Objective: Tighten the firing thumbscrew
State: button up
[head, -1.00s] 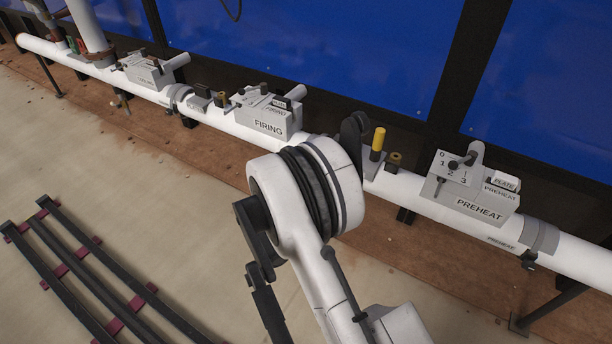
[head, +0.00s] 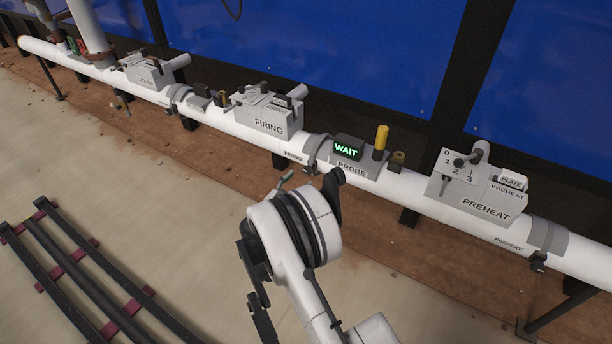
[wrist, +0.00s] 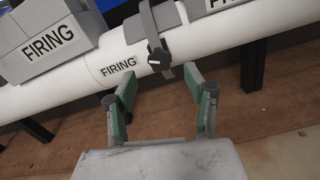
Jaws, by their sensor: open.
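The firing thumbscrew (wrist: 159,59) is a dark star-shaped knob. It hangs under the grey clamp band (wrist: 153,20) around the white pipe, beside the small FIRING label, in the wrist view. In the head view the same clamp band (head: 314,153) shows to the right of the FIRING box (head: 268,115). My gripper (wrist: 162,78) is open with green-sided fingers. Its fingertips point at the pipe, one on each side below the thumbscrew, with nothing between them. In the head view my wrist hides most of the gripper.
The PROBE box (head: 350,160) with a lit WAIT display and yellow post stands right of the clamp. The PREHEAT box (head: 475,195) is farther right, with its own clamp (head: 545,240). Dark rails (head: 80,260) lie on the floor at left. Floor before the pipe is clear.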

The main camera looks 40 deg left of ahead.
aim_at(307, 172)
jog(key=shift+w+a+b, duration=0.15)
jog(key=shift+w+b, duration=0.15)
jog(key=shift+w, duration=1.05)
jog(key=shift+w+a+b, duration=0.15)
jog(key=shift+w+b, duration=0.15)
jog(key=shift+w, duration=1.05)
jog(key=c, duration=1.1)
